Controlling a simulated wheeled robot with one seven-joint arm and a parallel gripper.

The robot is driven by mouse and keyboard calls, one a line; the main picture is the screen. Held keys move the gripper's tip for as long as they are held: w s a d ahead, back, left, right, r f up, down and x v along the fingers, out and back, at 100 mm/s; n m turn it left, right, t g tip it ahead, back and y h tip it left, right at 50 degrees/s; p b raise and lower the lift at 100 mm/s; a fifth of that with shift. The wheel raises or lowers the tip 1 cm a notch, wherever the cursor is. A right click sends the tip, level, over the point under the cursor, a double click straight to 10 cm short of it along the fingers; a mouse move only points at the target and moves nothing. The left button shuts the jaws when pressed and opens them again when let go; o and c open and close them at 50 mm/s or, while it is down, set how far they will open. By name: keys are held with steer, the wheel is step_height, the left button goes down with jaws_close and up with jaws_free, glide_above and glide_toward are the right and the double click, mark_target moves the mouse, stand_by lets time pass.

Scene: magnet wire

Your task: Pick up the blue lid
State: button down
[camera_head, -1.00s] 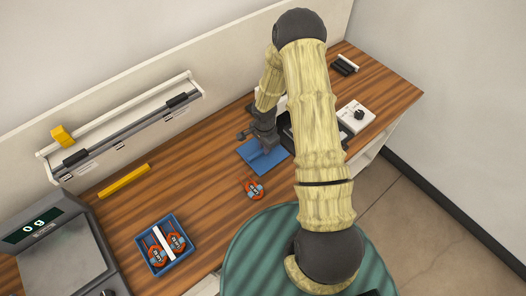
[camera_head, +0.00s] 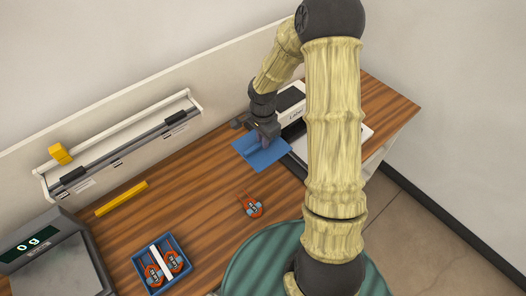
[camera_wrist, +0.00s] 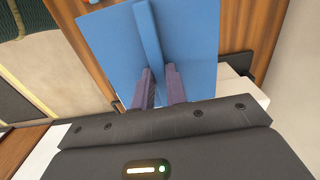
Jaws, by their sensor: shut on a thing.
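The blue lid (camera_head: 262,154) is a flat square plate with a raised rib across its middle. In the head view it is under my gripper (camera_head: 266,140), near the middle of the bench and close to the dark device. In the wrist view the blue lid (camera_wrist: 190,40) fills the upper middle. My gripper (camera_wrist: 160,88) is shut on the lid's rib, one purple finger on each side. I cannot tell surely whether the lid is clear of the bench.
The wooden bench (camera_head: 205,190) holds an orange spool (camera_head: 251,206), a blue tray (camera_head: 180,284) with two orange spools, a yellow bar (camera_head: 121,198) and a scale (camera_head: 50,262) at left. A white labelled device (camera_head: 290,98) stands close behind the lid. Bench between lid and tray is mostly clear.

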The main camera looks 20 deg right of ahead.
steer(key=shift+r, duration=1.95)
steer(key=shift+f, duration=0.1)
